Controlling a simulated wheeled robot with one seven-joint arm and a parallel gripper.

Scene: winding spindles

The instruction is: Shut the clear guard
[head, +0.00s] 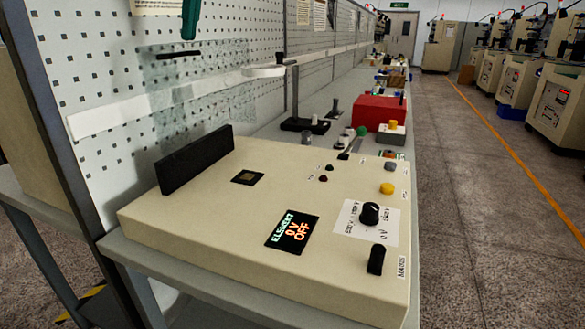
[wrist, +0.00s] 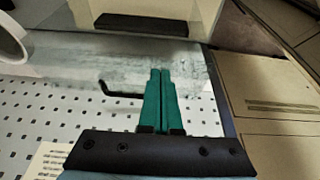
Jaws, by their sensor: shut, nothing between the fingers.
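The clear guard (head: 205,95) is a see-through panel standing raised behind the beige tester box, in front of the pegboard. A dark bar (head: 180,54), apparently its handle, lies near its top edge. In the wrist view a dark bent bar (wrist: 115,92) runs left of the fingertips and partly behind them. My gripper (head: 190,36) has green fingers and hangs just above the dark bar at the upper left. In the wrist view my gripper (wrist: 160,70) is shut with its fingers together and nothing between them. Whether it touches the guard cannot be told.
The beige tester box (head: 200,222) carries a black upright block (head: 195,158), a display reading OFF, a knob and buttons. The pegboard (head: 90,60) stands close at the left. A stand with a white ring (head: 264,71) and a red box (head: 378,111) are farther back. The aisle floor at right is clear.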

